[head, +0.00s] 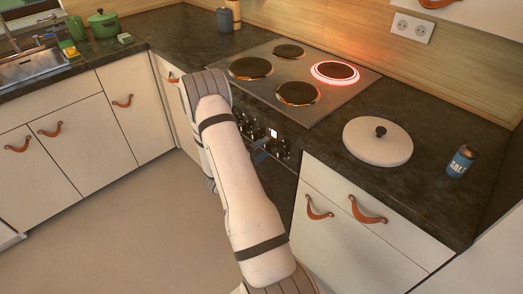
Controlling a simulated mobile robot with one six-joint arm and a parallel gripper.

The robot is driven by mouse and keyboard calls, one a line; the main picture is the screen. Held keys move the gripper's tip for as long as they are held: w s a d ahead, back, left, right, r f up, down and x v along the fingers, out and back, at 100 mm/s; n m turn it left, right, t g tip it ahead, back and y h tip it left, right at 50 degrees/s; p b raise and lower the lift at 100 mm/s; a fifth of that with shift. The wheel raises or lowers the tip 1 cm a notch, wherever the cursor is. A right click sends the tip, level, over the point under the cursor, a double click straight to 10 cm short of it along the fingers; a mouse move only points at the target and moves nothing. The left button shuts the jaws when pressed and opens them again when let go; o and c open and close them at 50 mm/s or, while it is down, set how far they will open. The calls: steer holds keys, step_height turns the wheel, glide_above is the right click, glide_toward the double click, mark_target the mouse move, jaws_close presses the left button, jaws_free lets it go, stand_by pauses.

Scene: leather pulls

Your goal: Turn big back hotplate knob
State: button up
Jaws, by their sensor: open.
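The stove's control knobs (281,151) are small dark knobs on the dark front panel below the hob. My arm hides part of the row, and I cannot tell which knob belongs to the big back hotplate. A small orange-white light (273,133) shines on the panel. The big back hotplate (335,71) is at the right of the hob, with a glowing red ring around it. My gripper (263,153) is at the panel, close to the knobs and partly hidden by my arm. It is open; whether it touches a knob is too small to tell.
The other hotplates, at the back (288,51), left (251,67) and front (298,93), do not glow. A round pale lid (378,141) and a blue salt can (461,161) stand on the right counter. Drawers with leather pulls (368,210) are below. The floor (110,225) at left is clear.

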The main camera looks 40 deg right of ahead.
steer(key=a, duration=0.7)
steer(key=shift+s, duration=0.3)
